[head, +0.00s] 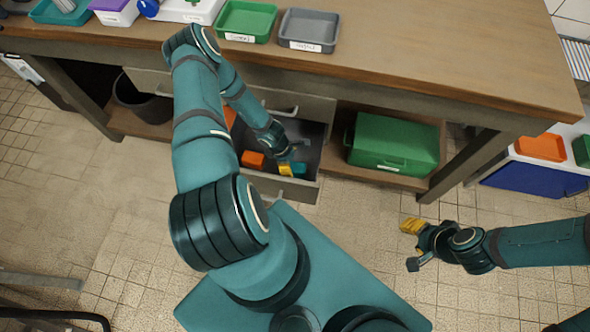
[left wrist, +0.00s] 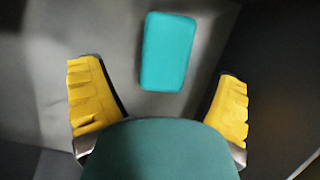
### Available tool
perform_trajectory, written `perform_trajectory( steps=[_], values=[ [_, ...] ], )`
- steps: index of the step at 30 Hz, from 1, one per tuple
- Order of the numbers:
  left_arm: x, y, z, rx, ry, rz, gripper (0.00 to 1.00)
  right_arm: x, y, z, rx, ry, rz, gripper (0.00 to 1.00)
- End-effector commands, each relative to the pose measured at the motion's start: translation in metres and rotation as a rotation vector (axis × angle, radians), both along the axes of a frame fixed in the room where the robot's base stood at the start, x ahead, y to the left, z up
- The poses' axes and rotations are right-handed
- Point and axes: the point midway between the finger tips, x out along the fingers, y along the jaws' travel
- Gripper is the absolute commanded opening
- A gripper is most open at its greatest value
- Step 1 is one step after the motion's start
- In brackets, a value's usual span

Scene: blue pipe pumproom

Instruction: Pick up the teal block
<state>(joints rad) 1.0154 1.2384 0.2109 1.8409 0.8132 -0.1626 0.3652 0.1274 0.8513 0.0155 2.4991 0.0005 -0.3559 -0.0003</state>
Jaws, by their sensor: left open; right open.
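The teal block (head: 300,169) lies in the open drawer (head: 312,188) under the workbench, partly hidden by my left gripper in the head view. In the left wrist view the teal block (left wrist: 169,52) lies on the grey drawer floor, beyond the fingertips and between their lines. My left gripper (head: 288,168) reaches down into the drawer. In the left wrist view its yellow fingertips (left wrist: 160,95) are wide apart with nothing between them. My right gripper (head: 411,245) is open and empty above the tiled floor at the right.
An orange block (head: 252,159) and other orange items lie in the same drawer. A green box (head: 393,146) stands on the shelf to the right. Trays, one green (head: 246,20) and one grey (head: 308,29), sit on the bench top (head: 440,50). A dark bin (head: 143,100) is at the left.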

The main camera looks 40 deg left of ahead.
Motion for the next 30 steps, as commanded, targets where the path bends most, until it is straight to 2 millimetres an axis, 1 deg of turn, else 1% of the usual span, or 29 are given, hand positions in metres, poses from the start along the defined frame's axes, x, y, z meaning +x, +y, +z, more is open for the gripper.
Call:
perform_trajectory(
  steps=[7, 10, 13, 20, 21, 23, 24, 26, 27, 30],
  values=[
    [0.005, -0.019, -0.030, -0.004, 0.001, 0.000, 0.89, 0.003, 0.000, -0.014, -0.001, -0.006, -0.001, 0.47],
    [0.008, -0.020, -0.041, -0.002, 0.000, 0.001, 0.89, 0.003, 0.000, -0.017, -0.001, -0.008, -0.002, 0.47],
    [0.009, -0.021, -0.046, -0.001, 0.000, 0.001, 0.89, 0.004, -0.001, -0.018, -0.001, -0.009, -0.002, 0.47],
    [0.009, -0.021, -0.046, 0.000, 0.000, 0.000, 0.89, 0.004, 0.000, -0.018, -0.001, -0.010, -0.003, 0.47],
    [0.009, -0.021, -0.046, 0.000, 0.000, 0.000, 0.81, 0.004, 0.000, -0.018, -0.001, -0.010, -0.003, 0.47],
    [0.009, -0.021, -0.046, 0.000, 0.000, 0.000, 0.60, 0.004, 0.000, -0.018, -0.001, -0.009, -0.002, 0.47],
    [0.009, -0.021, -0.046, 0.000, 0.000, 0.000, 0.46, 0.004, 0.000, -0.018, -0.001, -0.009, -0.002, 0.47],
    [0.009, -0.021, -0.046, 0.000, 0.000, 0.000, 0.25, 0.004, 0.000, -0.018, -0.001, -0.009, -0.002, 0.47],
    [0.009, -0.021, -0.046, 0.000, 0.000, 0.000, 0.11, 0.004, 0.000, -0.018, -0.001, -0.009, -0.002, 0.47],
    [0.009, -0.021, -0.045, -0.001, -0.001, -0.001, 0.10, 0.004, 0.000, -0.018, -0.001, -0.009, -0.002, 0.47]
  ],
)
